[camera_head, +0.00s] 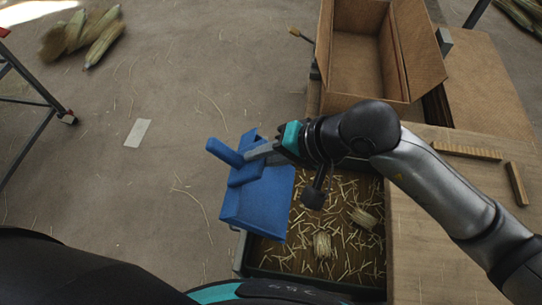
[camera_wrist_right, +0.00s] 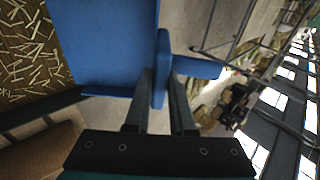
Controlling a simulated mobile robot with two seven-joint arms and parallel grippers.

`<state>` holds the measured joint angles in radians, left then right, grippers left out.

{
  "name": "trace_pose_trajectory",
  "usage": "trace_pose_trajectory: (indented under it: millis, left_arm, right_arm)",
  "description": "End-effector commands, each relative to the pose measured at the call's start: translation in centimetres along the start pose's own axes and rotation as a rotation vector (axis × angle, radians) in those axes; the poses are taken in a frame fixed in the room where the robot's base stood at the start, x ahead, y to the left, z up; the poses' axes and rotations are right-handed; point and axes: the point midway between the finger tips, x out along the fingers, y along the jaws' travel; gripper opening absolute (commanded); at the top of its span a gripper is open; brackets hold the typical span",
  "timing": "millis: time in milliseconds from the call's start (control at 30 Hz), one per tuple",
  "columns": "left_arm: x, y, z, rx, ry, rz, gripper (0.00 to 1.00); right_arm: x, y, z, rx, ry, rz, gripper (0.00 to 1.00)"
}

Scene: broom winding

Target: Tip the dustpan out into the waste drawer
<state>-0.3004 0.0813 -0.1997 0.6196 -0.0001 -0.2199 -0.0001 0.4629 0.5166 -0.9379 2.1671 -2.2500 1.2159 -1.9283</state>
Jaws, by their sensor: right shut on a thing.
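The blue dustpan (camera_head: 260,203) hangs over the left part of the open waste drawer (camera_head: 300,282), tilted. No straw shows on its visible blue face; I cannot tell which face this is. My right gripper (camera_head: 258,152) is shut on the dustpan near its handle. In the right wrist view the gripper's fingers (camera_wrist_right: 160,90) close on a blue upright part of the dustpan (camera_wrist_right: 103,45). The drawer holds scattered straw bits and a few short straw bundles, seen also at the left of the wrist view. My left gripper is not in view.
An open wooden box (camera_head: 360,60) stands behind the drawer. A wooden bench top (camera_head: 430,240) with two small wood strips lies to the right. Corn-like bundles (camera_head: 85,35) lie on the floor at far left, near a metal stand (camera_head: 40,110). The floor left of the drawer is mostly clear.

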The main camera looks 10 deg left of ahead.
Motion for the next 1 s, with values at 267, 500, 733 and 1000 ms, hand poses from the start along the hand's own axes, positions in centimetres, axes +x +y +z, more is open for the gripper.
trace_pose_trajectory:
  millis: [267, 500, 733, 1000]
  left_arm:
    - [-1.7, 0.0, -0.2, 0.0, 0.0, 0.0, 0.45]
    - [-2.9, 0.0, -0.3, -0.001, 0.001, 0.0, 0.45]
    - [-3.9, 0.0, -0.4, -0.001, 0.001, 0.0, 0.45]
    - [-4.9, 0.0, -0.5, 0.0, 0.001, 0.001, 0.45]
  right_arm:
    - [0.3, -2.0, 0.0, -0.01, -0.001, 0.064, 0.0]
    - [0.9, -3.3, 0.0, -0.018, 0.0, 0.135, 0.0]
    - [1.3, -4.5, 0.1, -0.028, 0.001, 0.203, 0.0]
    - [1.9, -6.1, 0.2, -0.037, 0.002, 0.281, 0.0]
